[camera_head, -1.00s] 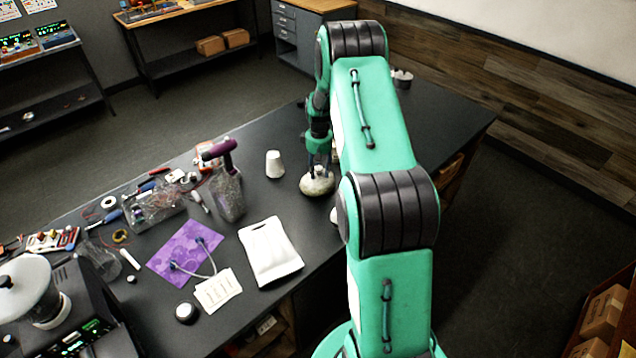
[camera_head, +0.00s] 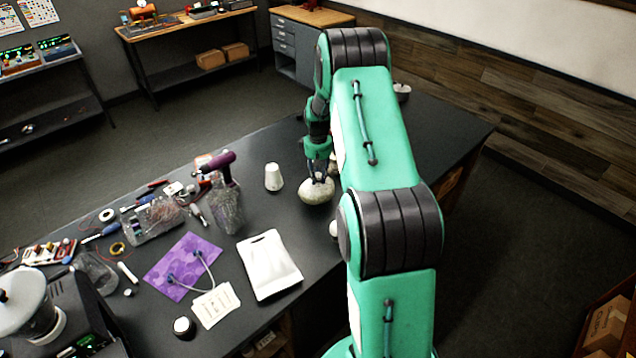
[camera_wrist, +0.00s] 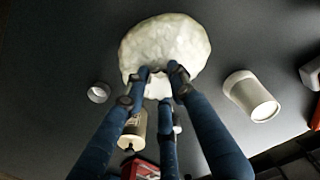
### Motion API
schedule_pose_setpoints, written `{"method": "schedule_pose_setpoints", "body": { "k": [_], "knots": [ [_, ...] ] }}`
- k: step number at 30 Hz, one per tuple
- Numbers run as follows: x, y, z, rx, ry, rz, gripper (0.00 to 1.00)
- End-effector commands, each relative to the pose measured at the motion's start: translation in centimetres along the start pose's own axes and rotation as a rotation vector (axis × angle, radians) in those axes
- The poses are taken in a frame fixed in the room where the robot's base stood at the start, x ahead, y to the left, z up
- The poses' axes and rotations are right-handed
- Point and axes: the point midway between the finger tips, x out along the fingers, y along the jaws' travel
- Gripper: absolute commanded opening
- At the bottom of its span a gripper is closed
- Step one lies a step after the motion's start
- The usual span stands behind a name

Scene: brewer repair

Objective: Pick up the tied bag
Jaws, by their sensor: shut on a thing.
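The tied bag (camera_head: 316,191) is a pale, rounded, lumpy bundle over the dark worktable (camera_head: 330,245), right of a white cup. My gripper (camera_head: 318,176) comes down on it from above and is shut on its gathered top. In the wrist view the bag (camera_wrist: 165,40) fills the upper middle, and the fingertips of my gripper (camera_wrist: 161,72) close around its pale neck. The bag seems slightly raised, but the gap beneath it cannot be made out clearly.
The white cup (camera_head: 273,177) stands close left of the bag. My arm hides part of the table at right.

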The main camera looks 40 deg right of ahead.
Motion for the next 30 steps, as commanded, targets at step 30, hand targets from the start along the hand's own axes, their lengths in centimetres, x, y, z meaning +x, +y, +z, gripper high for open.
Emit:
{"method": "schedule_pose_setpoints", "body": {
  "k": [30],
  "knots": [
    [-6.8,0.0,0.0,0.000,0.001,0.000,0.00]
  ]
}}
